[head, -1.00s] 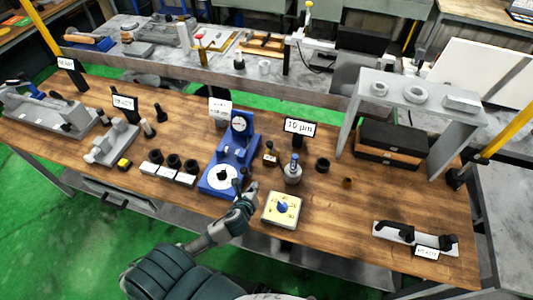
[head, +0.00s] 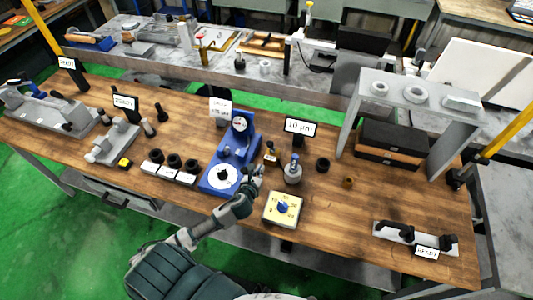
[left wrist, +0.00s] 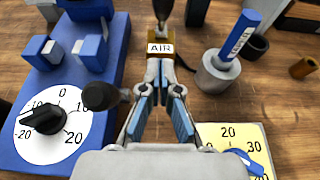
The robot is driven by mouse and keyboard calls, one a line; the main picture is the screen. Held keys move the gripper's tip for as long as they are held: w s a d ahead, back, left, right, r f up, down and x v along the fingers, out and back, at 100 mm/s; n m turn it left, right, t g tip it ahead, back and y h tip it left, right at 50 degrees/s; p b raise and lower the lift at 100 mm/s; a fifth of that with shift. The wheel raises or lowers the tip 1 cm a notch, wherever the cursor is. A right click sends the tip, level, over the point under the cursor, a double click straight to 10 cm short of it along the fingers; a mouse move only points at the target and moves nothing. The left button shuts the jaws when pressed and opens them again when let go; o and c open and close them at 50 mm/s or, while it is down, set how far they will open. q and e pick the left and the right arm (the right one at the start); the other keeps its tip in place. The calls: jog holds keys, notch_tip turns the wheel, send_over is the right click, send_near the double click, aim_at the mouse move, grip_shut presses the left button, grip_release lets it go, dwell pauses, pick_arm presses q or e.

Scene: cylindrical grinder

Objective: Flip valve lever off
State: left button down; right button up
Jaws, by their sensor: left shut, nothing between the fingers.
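The small brass valve (head: 271,158) with its dark lever stands on the wooden bench, just right of the blue gauge stand. In the left wrist view the brass valve body (left wrist: 149,70) carries an "AIR" label, and the dark lever (left wrist: 163,9) sits above it, cut off by the top edge. My left gripper (head: 259,170) is shut and empty, close in front of the valve. In the wrist view its fingertips (left wrist: 163,92) come together just below the label; whether they touch the valve I cannot tell. My right gripper is not in view.
The blue gauge stand (head: 217,178) with a white dial is close on the left. A dark rounded knob (left wrist: 91,95) lies beside my fingers. A grey pot (head: 292,175) with a blue handle is right of the valve; a cream dial box (head: 283,218) is nearer.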

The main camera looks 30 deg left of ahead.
aim_at(271, 146)
pick_arm(q)
jog(key=w+a, duration=0.2)
jog(key=w, duration=0.6)
jog(key=shift+w+f+p, duration=0.15)
jog(key=shift+w+p, duration=0.2)
jog(key=shift+w, duration=0.05)
jog(key=shift+w, duration=0.15)
